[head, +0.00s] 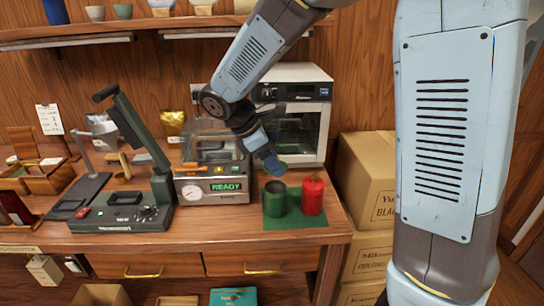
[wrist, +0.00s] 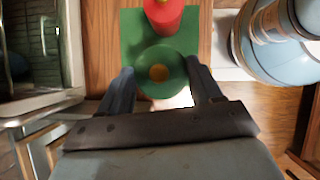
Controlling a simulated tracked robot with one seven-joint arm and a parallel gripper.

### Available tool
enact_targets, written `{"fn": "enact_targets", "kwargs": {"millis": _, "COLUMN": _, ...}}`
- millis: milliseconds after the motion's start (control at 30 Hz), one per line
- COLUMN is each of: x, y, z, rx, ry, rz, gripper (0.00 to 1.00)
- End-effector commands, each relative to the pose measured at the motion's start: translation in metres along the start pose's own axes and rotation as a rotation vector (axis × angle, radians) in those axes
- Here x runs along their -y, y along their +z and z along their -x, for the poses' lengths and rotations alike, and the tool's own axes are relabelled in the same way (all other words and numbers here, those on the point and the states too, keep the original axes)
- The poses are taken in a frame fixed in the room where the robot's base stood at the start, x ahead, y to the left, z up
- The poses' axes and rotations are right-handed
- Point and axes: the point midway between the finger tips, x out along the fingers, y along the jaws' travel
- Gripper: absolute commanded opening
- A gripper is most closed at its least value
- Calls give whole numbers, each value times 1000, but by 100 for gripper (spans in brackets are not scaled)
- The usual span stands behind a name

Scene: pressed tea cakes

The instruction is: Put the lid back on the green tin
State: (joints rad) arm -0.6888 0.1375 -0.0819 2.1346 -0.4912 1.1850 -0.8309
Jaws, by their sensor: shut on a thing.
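The green tin (head: 274,206) stands upright on a green mat (head: 292,224) near the right front of the counter, its dark open top showing in the head view. My gripper (head: 270,160) is above it, pointing down. In the wrist view my gripper (wrist: 160,80) is shut on the round green lid (wrist: 165,54), which has a yellow-orange knob in its middle. The lid is held above the tin, apart from it in the head view. In the wrist view the lid hides the tin.
A red tin (head: 312,197) stands on the mat just right of the green tin. A press with a READY display (head: 213,187) is to the left. A white oven (head: 297,112) stands behind. Cardboard boxes (head: 368,180) are beyond the counter's right edge.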

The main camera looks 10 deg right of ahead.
Motion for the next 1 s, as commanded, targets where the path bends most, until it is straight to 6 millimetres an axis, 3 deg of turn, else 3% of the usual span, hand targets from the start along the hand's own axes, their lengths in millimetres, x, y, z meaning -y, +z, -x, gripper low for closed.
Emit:
{"fn": "enact_targets", "kwargs": {"millis": 500, "x": 0, "y": -20, "z": -34, "rx": 2, "ry": -1, "rz": 1, "gripper": 31}}
{"fn": "enact_targets", "kwargs": {"millis": 1000, "x": 0, "y": -25, "z": -43, "rx": 0, "ry": -1, "rz": 0, "gripper": 31}}
